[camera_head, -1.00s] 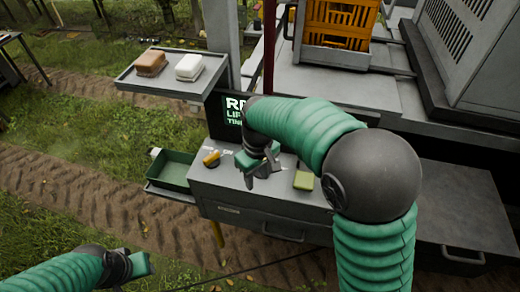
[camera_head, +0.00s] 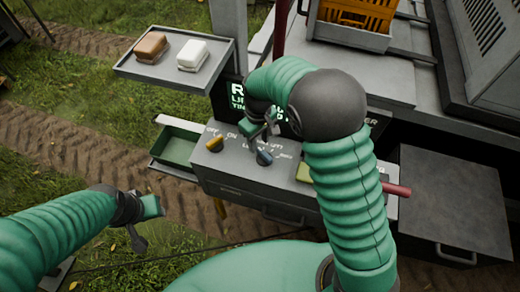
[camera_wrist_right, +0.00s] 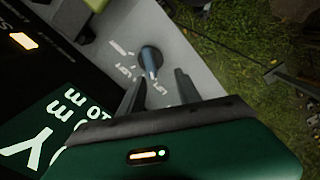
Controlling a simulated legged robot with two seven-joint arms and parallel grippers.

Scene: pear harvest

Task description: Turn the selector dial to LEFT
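The selector dial (camera_head: 264,157) is a blue-grey pointer knob on the grey panel's top, with white lettering around it. In the right wrist view the dial (camera_wrist_right: 150,60) stands just past my fingertips, roughly in line with the gap between them. My right gripper (camera_wrist_right: 157,78) is open, with two dark fingers apart and nothing between them. In the head view my right gripper (camera_head: 264,132) points down, close above and behind the dial. Contact is not visible. My left gripper (camera_head: 146,222) hangs over the grass at lower left, away from the panel; its finger gap is unclear.
A yellow knob (camera_head: 214,144) is left of the dial and a yellow-green block (camera_head: 304,172) right of it. A red handle (camera_head: 397,190) sticks out farther right. A green tray (camera_head: 176,151) and a shelf (camera_head: 137,72) with two blocks are on the left.

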